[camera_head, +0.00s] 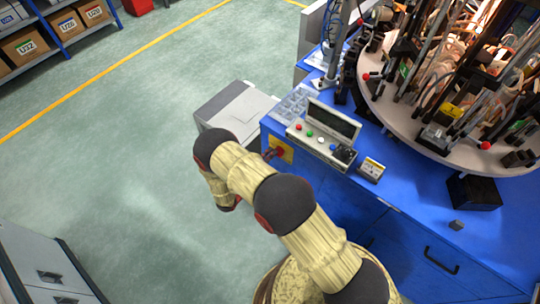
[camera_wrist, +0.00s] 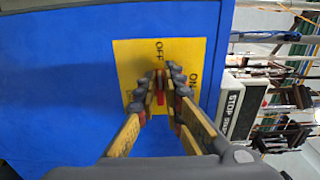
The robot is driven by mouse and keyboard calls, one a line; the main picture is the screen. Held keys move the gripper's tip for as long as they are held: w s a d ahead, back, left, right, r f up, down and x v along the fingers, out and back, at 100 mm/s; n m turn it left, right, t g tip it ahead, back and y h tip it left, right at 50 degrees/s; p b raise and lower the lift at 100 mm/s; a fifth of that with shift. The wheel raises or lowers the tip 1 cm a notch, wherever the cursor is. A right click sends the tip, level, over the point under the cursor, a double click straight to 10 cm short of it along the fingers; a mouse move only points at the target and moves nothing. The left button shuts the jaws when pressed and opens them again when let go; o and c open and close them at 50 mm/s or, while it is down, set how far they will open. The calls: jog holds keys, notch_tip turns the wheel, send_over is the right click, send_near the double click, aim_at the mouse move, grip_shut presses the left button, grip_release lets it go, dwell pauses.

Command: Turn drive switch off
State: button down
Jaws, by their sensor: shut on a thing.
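The drive switch has a red handle (camera_wrist: 160,90) on a yellow plate (camera_wrist: 124,68) marked OFF and ON, on a blue cabinet side. In the wrist view the handle stands in line with the OFF mark at the top, and the ON mark is to the right. My gripper (camera_wrist: 157,87) is shut on the handle, with a finger on each side of it. In the head view the yellow plate (camera_head: 285,152) is on the cabinet's left face, and my arm hides most of my gripper.
A control panel (camera_head: 318,138) with coloured buttons stands on the blue cabinet (camera_head: 405,200) above the switch. A round machine table (camera_head: 400,125) with rods is at the right. A grey box (camera_head: 232,110) stands behind the switch.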

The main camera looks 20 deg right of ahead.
dwell(0.3)
jog(key=c, duration=1.9)
grip_release()
jog(key=v, duration=1.2)
